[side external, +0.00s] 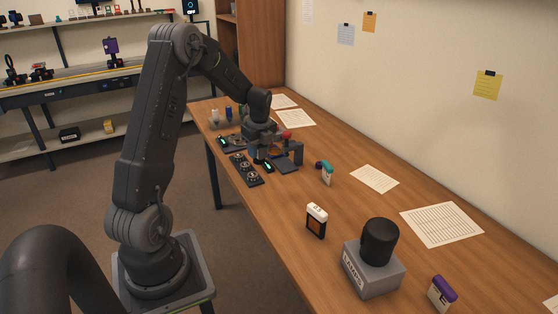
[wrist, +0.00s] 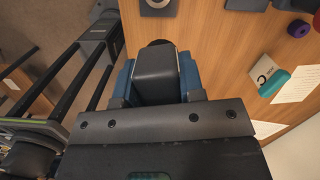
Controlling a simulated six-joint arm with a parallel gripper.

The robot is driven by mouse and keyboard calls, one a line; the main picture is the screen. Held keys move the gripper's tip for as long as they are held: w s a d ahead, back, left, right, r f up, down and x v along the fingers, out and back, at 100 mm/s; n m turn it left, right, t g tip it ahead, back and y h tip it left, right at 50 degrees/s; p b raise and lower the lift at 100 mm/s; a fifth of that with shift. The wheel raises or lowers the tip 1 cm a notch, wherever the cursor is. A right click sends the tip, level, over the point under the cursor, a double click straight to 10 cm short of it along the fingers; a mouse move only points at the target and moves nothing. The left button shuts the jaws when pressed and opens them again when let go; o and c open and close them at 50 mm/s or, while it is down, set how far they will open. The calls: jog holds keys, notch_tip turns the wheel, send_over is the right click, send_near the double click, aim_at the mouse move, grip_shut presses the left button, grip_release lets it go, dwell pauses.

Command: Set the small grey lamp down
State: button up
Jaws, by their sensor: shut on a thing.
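My gripper (wrist: 157,84) is shut on a smooth dark grey block-like thing (wrist: 156,66), which I take to be the small grey lamp. It sits between the two blue fingers in the wrist view. Its far end and underside are hidden. In the side external view my gripper (side external: 262,156) is low over the far part of the wooden bench (side external: 345,205), among small dark parts. There I cannot tell the lamp from the gripper, nor whether it touches the bench.
A black tray with round parts (side external: 246,170) lies in front of the gripper, and a grey stand (side external: 290,158) is close on its right. A teal-capped white item (side external: 326,173), a white-and-black box (side external: 316,220) and a grey block with a black cylinder (side external: 373,265) stand nearer. Papers lie by the wall.

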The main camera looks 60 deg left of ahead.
jog(key=shift+s+a+r, duration=0.15)
jog(key=shift+s+r, duration=0.1)
jog(key=w+d+m+t, duration=0.1)
jog(key=w+d+m, duration=1)
jog(key=w+d, duration=0.5)
jog(key=w+d+f, duration=0.4)
jog(key=w+d, duration=0.1)
jog(key=w+d+f, duration=0.2)
jog(key=shift+w+d, duration=0.15)
jog(key=shift+w, duration=0.1)
jog(key=shift+w+d+f, duration=0.25)
jog(key=shift+d+f, duration=0.1)
jog(key=shift+f, duration=1.95)
jog(key=shift+f, duration=0.1)
jog(key=o, duration=1)
jog(key=shift+o, duration=0.2)
